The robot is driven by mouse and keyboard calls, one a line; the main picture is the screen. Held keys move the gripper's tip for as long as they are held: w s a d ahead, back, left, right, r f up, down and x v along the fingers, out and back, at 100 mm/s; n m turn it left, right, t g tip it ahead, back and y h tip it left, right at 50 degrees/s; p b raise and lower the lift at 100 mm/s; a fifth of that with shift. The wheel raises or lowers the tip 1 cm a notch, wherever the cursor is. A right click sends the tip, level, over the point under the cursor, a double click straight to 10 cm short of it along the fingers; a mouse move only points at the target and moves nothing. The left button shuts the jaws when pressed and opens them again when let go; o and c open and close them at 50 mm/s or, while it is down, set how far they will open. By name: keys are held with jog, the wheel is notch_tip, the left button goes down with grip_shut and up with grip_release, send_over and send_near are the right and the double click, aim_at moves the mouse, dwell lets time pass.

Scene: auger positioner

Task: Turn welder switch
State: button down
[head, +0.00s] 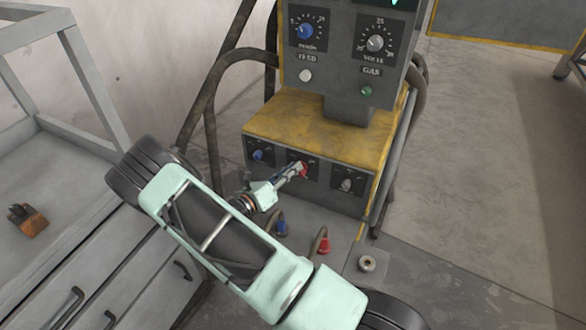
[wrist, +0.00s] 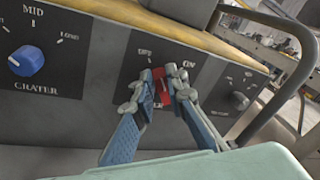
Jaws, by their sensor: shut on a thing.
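The welder (head: 320,130) stands ahead, with a yellow-topped lower box that has three knobs on its front. The middle one is a red switch (head: 303,169); in the wrist view the red switch (wrist: 160,84) sits on a dark plate with partly hidden lettering, seemingly OFF at left and ON at right. My gripper (wrist: 164,88) is shut on the red switch, one finger on each side. In the head view my gripper (head: 296,171) reaches the switch from the lower left. The fingers partly hide the switch and its label.
A blue CRATER knob (wrist: 27,61) is left of the switch, and a grey knob (head: 346,184) is right. Blue (head: 281,228) and red (head: 324,245) cable plugs sit below. A drawer cabinet (head: 90,265) stands at left. Floor at right (head: 470,190) is clear.

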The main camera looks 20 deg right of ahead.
jog(key=shift+f+n+h, duration=0.15)
jog(key=shift+n+h, duration=0.15)
jog(key=shift+n, duration=0.4)
jog(key=shift+a, duration=0.1)
jog(key=c, duration=1.9)
grip_release()
jog(key=shift+c, duration=0.2)
jog(key=v, duration=1.2)
